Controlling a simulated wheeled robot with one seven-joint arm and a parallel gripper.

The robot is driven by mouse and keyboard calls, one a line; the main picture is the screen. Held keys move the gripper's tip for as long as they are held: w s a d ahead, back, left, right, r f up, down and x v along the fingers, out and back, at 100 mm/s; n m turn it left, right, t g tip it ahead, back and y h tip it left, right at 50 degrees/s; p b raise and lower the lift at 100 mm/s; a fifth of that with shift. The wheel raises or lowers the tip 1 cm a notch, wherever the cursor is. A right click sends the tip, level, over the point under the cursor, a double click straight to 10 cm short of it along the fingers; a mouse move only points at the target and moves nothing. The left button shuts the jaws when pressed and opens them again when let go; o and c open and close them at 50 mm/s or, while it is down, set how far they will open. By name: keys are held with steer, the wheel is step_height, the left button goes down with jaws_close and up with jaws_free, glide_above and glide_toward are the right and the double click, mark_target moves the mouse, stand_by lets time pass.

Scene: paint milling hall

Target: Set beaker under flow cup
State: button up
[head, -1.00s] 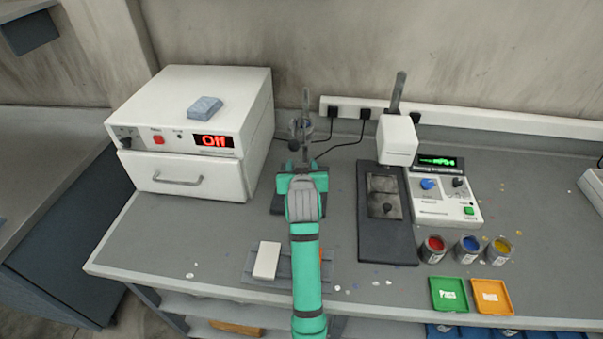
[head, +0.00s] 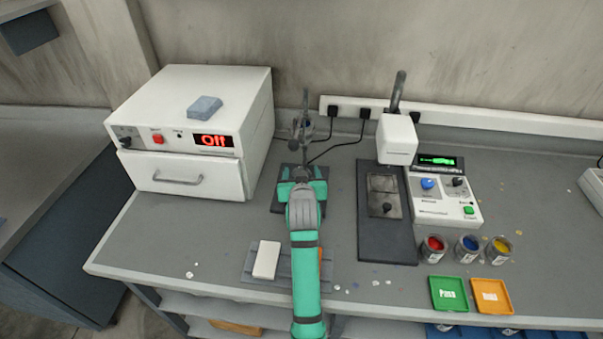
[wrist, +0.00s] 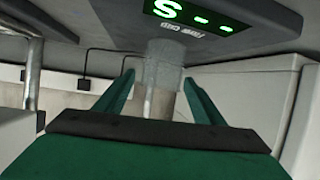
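In the wrist view, a grey translucent beaker (wrist: 163,76) stands upright between and just beyond the fingertips of my green gripper (wrist: 160,84). The fingers are apart, with a visible gap on the beaker's left side; the right side looks close. A dark panel labelled for the flow cup (wrist: 245,25), with a green display, hangs above the beaker. The beaker's top and the cup's outlet overlap here, so their exact alignment is hard to judge. In the head view, the flow cup stand (head: 303,130) is beyond my gripper (head: 302,175), which hides the beaker there.
A white oven (head: 190,120) reading "Off" stands left of the stand. A dark plate instrument (head: 385,225) is to the right, with a control box (head: 440,200) and paint pots (head: 468,248). A white block (head: 266,260) lies on a grey tray near the front edge.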

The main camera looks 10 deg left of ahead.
steer(key=shift+r, duration=0.2)
steer(key=v, duration=1.2)
steer(key=shift+f, duration=0.1)
